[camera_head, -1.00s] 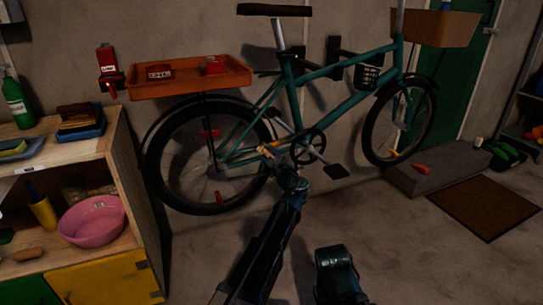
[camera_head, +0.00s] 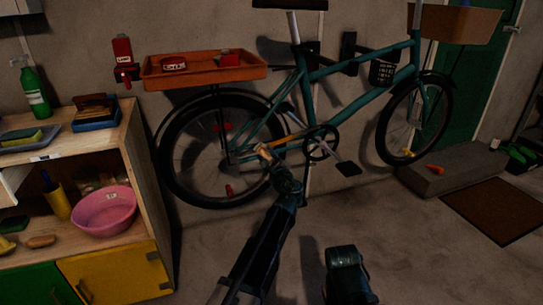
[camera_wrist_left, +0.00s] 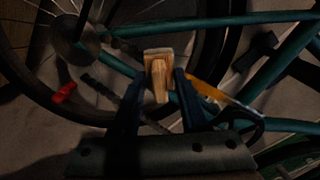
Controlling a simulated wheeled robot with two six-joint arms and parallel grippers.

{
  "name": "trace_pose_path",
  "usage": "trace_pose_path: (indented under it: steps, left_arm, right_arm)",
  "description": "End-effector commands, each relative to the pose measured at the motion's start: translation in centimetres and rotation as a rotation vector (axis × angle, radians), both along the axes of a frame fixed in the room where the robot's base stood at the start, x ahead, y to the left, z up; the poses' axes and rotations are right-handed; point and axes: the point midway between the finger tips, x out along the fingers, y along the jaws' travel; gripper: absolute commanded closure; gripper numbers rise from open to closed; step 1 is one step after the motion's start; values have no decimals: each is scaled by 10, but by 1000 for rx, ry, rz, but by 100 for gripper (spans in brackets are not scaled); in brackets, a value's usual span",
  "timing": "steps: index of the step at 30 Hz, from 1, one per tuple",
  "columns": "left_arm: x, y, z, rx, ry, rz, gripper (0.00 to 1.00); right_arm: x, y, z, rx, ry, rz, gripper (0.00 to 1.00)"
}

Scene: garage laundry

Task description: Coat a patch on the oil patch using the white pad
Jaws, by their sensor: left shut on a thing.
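My left gripper (camera_head: 266,155) is in front of the bicycle's lower frame, between the rear wheel and the crank. In the left wrist view its two dark fingers (camera_wrist_left: 158,92) are shut on a small pale tan block with a grip (camera_wrist_left: 158,65). This appears to be the pad, though it looks tan rather than white in this light. Whether it touches the bicycle is unclear. A yellow-orange strip with a whitish end (camera_wrist_left: 222,95) lies along the frame beside the fingers. I cannot make out an oil patch.
The teal bicycle (camera_head: 345,88) stands against the wall. An orange tray (camera_head: 205,70) with a labelled tin (camera_head: 174,65) is above its rear wheel. A wooden shelf unit (camera_head: 135,170) with a pink basin (camera_head: 104,211) stands left. A brown mat (camera_head: 497,211) lies right; floor is free between.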

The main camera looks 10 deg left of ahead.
Motion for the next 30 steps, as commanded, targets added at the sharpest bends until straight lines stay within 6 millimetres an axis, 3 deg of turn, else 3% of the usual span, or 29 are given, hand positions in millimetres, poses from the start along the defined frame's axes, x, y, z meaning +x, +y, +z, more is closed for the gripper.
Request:
trace_pose_path:
  steps: [14, 30]
  left_arm:
    - [-6, 1, -1, 0, 0, -1, 100]
    - [-46, -25, -1, 0, 0, -3, 100]
  right_arm:
    - [0, 0, -1, 0, 0, 0, 50]
    - [0, 0, -1, 0, 0, 0, 50]
